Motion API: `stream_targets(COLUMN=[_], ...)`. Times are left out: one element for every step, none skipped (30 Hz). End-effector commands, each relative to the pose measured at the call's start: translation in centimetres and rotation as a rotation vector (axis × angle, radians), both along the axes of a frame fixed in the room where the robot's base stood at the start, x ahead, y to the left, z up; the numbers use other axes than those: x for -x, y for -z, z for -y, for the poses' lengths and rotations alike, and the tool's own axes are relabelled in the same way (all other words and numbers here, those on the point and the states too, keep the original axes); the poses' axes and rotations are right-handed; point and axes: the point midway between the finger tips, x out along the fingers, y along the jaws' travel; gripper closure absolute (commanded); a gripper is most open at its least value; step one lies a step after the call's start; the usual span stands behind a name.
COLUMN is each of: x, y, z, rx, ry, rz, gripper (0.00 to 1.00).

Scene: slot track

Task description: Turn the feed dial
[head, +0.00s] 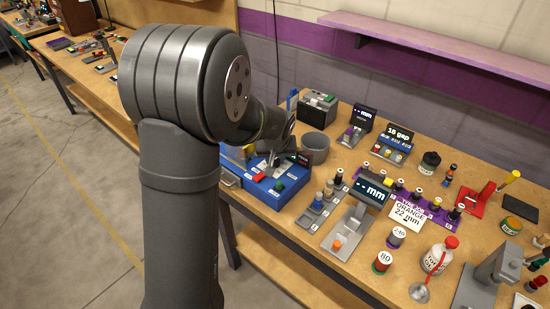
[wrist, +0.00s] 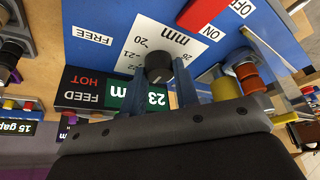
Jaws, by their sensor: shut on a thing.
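The feed dial is a dark round knob (wrist: 159,67) on a white plate (wrist: 144,40) marked "mm" with numbers, on a blue panel (wrist: 110,15) in the wrist view. My gripper (wrist: 157,88) has its two fingers on either side of the knob and is shut on it. A display (wrist: 85,88) beside the dial reads "FEED", "HOT" and "23" with part of its unit hidden by a finger. In the head view my gripper (head: 273,160) is over the blue box (head: 283,195), and my arm hides the knob there.
A red switch (wrist: 201,10) with ON and OFF labels sits close to the dial. Yellow and red cylinders (wrist: 248,78) are near the right finger. A grey cup (head: 315,148) stands just behind the blue box, and several knobs and gauges fill the bench.

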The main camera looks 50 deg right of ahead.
Motion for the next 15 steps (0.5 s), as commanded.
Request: stream_targets(x=[-0.03, -0.04, -0.06, -0.08, -0.09, -0.10, -0.10, -0.10, -0.10, -0.11, -0.11, -0.14, -0.14, -0.17, -0.18], y=[0.01, 0.02, 0.03, 0.02, 0.02, 0.03, 0.03, 0.03, 0.05, 0.05, 0.05, 0.06, 0.06, 0.07, 0.06], z=[-0.07, -0.09, -0.11, -0.12, -0.13, -0.14, -0.13, -0.14, -0.14, -0.15, -0.16, -0.17, -0.18, -0.20, -0.20], rx=[-0.001, -0.002, -0.002, -0.002, -0.001, -0.001, -0.001, -0.001, -0.002, -0.002, -0.001, -0.002, -0.001, -0.002, -0.002], ry=[0.015, 0.029, 0.050, 0.067, 0.085, 0.111, 0.128, 0.146, 0.168, 0.186, 0.203, 0.226, 0.243, 0.260, 0.283], rz=[-0.002, -0.001, -0.003, -0.002, -0.003, -0.002, -0.002, -0.001, -0.003, -0.003, -0.003, -0.002, -0.003, -0.003, -0.003], gripper=[0.95, 0.95, 0.95, 0.95, 0.95, 0.95, 0.95, 0.95, 0.95, 0.95, 0.95, 0.95, 0.95, 0.95, 0.95])
